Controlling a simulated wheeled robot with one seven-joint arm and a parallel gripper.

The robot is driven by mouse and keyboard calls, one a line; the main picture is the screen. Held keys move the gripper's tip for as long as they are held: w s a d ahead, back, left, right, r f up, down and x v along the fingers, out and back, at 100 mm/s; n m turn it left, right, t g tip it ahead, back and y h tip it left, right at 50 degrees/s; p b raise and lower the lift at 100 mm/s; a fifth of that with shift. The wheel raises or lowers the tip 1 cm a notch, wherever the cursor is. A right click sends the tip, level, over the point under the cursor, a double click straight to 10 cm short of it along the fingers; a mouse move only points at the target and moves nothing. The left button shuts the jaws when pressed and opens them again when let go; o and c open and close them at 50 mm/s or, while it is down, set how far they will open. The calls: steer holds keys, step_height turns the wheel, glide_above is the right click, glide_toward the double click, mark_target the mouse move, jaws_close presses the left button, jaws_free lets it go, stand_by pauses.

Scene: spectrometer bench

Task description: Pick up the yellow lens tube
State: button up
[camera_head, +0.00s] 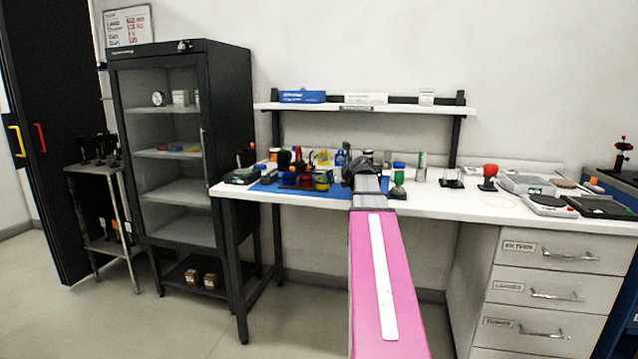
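On the left part of the white bench, a blue mat (272,186) holds a cluster of small items. A small yellow cylinder (322,183), which looks like the yellow lens tube, stands near the mat's front edge, beside red and dark pieces. Other small yellow items (323,158) stand further back. My arm reaches forward from the bottom of the picture. The dark end of the arm, with my gripper (358,168), is over the bench just right of the yellow cylinder. The fingers are too small and dark to read, and my arm hides part of the bench.
A green-labelled bottle (421,166), a red-topped item (488,177), a grey tray (526,185) and a round-topped scale (549,203) stand to the right. A shelf (370,108) hangs above the bench. A dark glass-doored cabinet (180,150) stands left. Bare bench top shows right of my arm.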

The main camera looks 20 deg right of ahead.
steer(key=x, duration=1)
steer(key=shift+w, duration=0.1)
steer(key=c, duration=1)
